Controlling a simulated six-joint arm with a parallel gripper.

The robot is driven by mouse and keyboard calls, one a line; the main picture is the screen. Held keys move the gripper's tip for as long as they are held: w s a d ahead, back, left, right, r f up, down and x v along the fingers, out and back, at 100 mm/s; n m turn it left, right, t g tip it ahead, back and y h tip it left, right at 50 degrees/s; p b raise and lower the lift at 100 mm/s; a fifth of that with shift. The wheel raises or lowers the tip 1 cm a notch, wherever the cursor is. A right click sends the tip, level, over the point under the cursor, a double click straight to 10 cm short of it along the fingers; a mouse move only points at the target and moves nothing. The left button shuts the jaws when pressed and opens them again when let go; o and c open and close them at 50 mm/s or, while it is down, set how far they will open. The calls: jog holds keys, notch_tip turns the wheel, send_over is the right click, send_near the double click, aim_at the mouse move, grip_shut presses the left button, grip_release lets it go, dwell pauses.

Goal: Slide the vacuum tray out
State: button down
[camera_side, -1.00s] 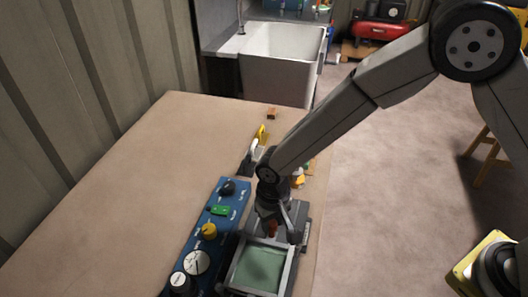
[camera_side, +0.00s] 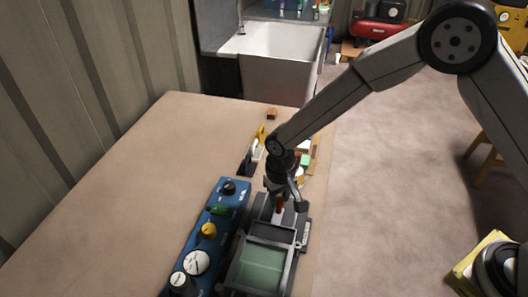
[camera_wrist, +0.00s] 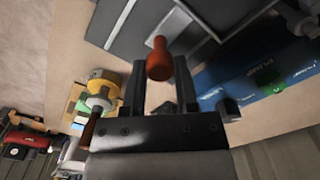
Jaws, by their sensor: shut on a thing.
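The vacuum tray is in a grey frame unit with a pale green surface (camera_side: 262,268) at the bottom of the side view. A grey plate (camera_side: 267,211) shows at the unit's far end. My gripper (camera_side: 279,205) is over this end, shut on a red handle (camera_side: 279,203). In the wrist view, the rounded red handle (camera_wrist: 159,58) stands between the two dark fingers of my gripper (camera_wrist: 160,80). Grey plates (camera_wrist: 140,25) lie beyond it. The jaws and arm hide part of the handle and the plate.
A blue control panel (camera_side: 223,208) with knobs, a green switch and a dial stands close left of the unit. Small yellow, white and green items (camera_side: 304,160) lie beyond my gripper. The bench (camera_side: 130,200) is clear on the left; its right edge is close.

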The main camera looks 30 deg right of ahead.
jog(key=w+d, duration=0.3)
jog(key=w, duration=0.1)
jog(key=shift+d, duration=0.4)
jog(key=shift+c, duration=1.8)
grip_release()
jog(key=shift+s, duration=0.1)
jog(key=shift+r, duration=0.15)
notch_tip(320, 180, up, 8)
jog(key=shift+f, duration=0.25)
